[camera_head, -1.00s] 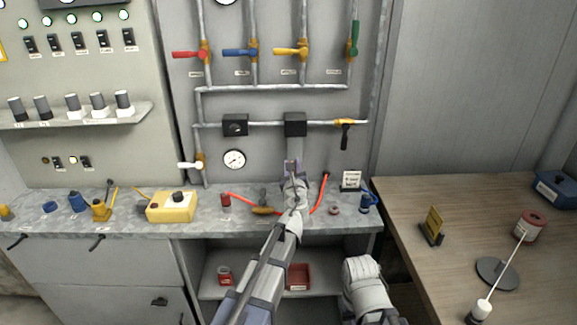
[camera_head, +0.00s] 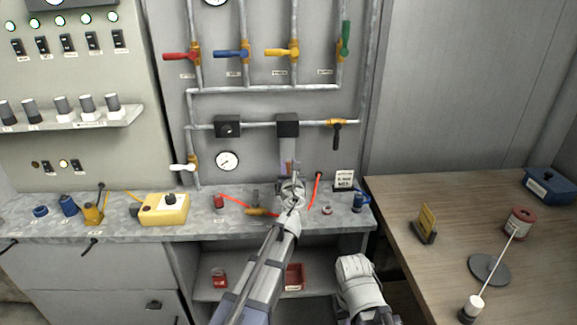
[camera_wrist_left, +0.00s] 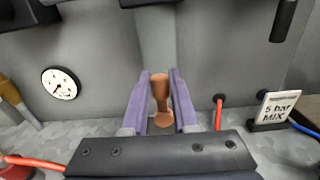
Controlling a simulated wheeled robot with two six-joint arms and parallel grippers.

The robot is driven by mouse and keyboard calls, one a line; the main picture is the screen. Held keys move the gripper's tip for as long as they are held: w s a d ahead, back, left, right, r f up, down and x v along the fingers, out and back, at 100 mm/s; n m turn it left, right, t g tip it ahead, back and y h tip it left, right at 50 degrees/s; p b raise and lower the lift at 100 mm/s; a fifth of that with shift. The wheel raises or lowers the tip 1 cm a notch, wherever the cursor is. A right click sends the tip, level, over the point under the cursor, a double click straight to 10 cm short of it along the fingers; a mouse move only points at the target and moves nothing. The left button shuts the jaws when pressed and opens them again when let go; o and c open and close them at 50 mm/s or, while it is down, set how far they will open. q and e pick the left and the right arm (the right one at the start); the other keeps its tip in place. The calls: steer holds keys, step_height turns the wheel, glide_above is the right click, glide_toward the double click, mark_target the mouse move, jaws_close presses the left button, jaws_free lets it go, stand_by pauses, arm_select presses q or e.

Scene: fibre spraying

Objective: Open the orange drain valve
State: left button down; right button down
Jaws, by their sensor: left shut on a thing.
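The orange drain valve (camera_wrist_left: 159,92) is a short orange-brown lever with a rounded lower end, below a grey vertical pipe in the left wrist view. My left gripper (camera_wrist_left: 160,76) has its two purple fingers on either side of it and is shut on it. In the head view the left gripper (camera_head: 289,168) is under the black box on the pipework, and its wrist hides most of the valve. My right arm shows at the bottom of the head view, but its fingers are not visible.
A red hose (camera_wrist_left: 219,115) and a "5 bar MIX" sign (camera_wrist_left: 277,107) stand right of the gripper. A round gauge (camera_head: 227,161) is on the wall to the left. A yellow box (camera_head: 164,209) sits on the grey bench. A wooden table (camera_head: 400,195) is at right.

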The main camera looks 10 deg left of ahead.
arm_select(q)
steer(key=c, duration=0.7)
jaws_free()
steer(key=shift+s, duration=0.1)
steer(key=v, duration=0.7)
steer(key=shift+s+d, duration=0.2)
steer(key=shift+s, duration=0.15)
